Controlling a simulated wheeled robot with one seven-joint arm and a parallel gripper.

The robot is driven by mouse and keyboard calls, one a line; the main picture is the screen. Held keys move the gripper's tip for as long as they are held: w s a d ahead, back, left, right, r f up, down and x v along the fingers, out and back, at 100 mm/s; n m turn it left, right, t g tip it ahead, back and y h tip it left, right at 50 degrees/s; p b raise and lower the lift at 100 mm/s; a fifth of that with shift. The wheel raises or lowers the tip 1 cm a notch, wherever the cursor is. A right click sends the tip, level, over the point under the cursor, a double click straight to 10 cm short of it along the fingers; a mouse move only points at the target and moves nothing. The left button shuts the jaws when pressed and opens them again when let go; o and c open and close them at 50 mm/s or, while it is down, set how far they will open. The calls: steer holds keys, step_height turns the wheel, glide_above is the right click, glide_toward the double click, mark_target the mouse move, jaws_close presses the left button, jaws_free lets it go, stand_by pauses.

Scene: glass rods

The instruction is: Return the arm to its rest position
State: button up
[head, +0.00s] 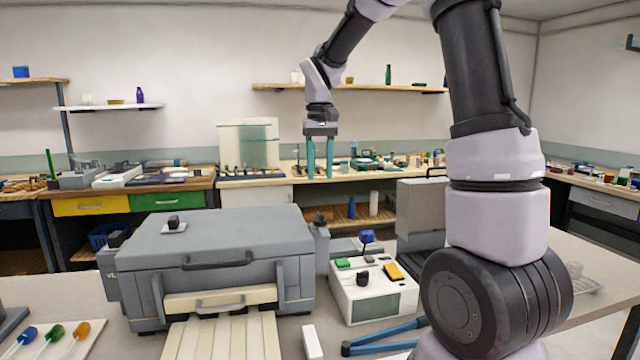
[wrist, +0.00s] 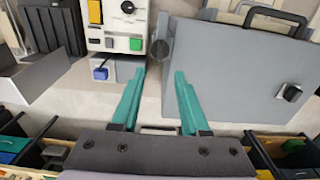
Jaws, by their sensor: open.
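My arm rises at the right of the head view and arches over to the left. My gripper (head: 320,174) hangs from it, pointing down, in the air above and behind the grey machine. Its two teal fingers are apart with nothing between them. In the wrist view my gripper (wrist: 161,75) also shows open and empty, with the pale surface below it.
A grey lidded machine (head: 215,245) stands on the near bench, with a white control box (head: 372,295) to its right. Blue-handled pliers (head: 385,338) lie in front of the box. Rods with blue, green and orange ends (head: 53,333) lie at the left.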

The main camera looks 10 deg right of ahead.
steer(key=shift+r, duration=0.15)
steer(key=s+d+r+m+t+y, duration=0.1)
steer(key=s+d+r+m+t, duration=0.1)
steer(key=s, duration=0.9)
steer(key=s+d+r+m+t+y, duration=0.1)
steer(key=s+d+r+t, duration=0.3)
steer(key=s, duration=0.7)
steer(key=shift+r+m+t, duration=0.6)
steer(key=shift+r+m, duration=0.1)
steer(key=shift+r, duration=0.25)
steer(key=shift+o, duration=0.4)
steer(key=shift+a, duration=0.1)
